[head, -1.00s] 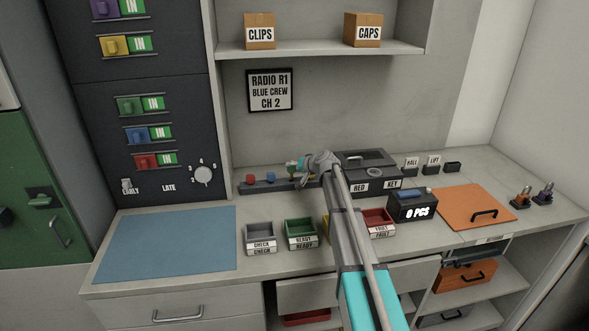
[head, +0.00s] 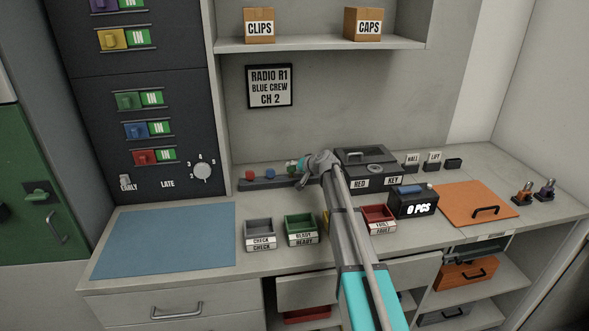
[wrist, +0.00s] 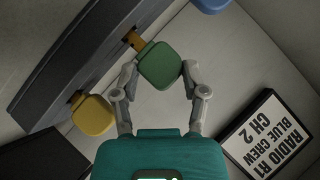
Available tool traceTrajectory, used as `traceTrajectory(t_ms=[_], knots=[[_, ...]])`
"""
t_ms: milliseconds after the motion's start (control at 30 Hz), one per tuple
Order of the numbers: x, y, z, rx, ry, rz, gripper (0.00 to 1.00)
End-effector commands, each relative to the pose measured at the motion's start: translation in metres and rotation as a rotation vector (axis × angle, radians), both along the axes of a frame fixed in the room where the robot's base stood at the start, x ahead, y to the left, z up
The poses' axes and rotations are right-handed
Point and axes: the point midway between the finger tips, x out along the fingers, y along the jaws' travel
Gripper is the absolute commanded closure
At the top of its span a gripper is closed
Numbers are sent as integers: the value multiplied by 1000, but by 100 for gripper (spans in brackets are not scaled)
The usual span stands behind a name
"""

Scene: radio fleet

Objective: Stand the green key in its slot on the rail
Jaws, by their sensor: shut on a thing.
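My gripper (wrist: 160,80) is shut on the green key (wrist: 160,65), with a finger on each side of its square head. The key's brass shank (wrist: 133,40) points toward the dark rail (wrist: 70,50) and its tip is close to the rail's edge. I cannot tell whether it is in a slot. A yellow key (wrist: 92,114) is at the rail beside it, and a blue key (wrist: 210,5) shows at the top edge. In the head view the rail (head: 270,183) lies at the back of the counter, and my arm hides its right part.
A red key (head: 249,174) stands at the rail's left end. A dark box (head: 365,157) is right of my gripper. Grey (head: 258,229), green (head: 300,225) and red (head: 378,215) trays stand in front. The blue mat (head: 165,240) is clear.

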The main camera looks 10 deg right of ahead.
Motion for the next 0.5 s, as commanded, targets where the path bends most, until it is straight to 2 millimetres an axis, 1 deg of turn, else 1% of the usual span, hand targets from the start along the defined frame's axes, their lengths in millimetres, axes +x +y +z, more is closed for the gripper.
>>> traceTrajectory(t_ms=[500], knots=[[0,0,-10,0,0,0,86]])
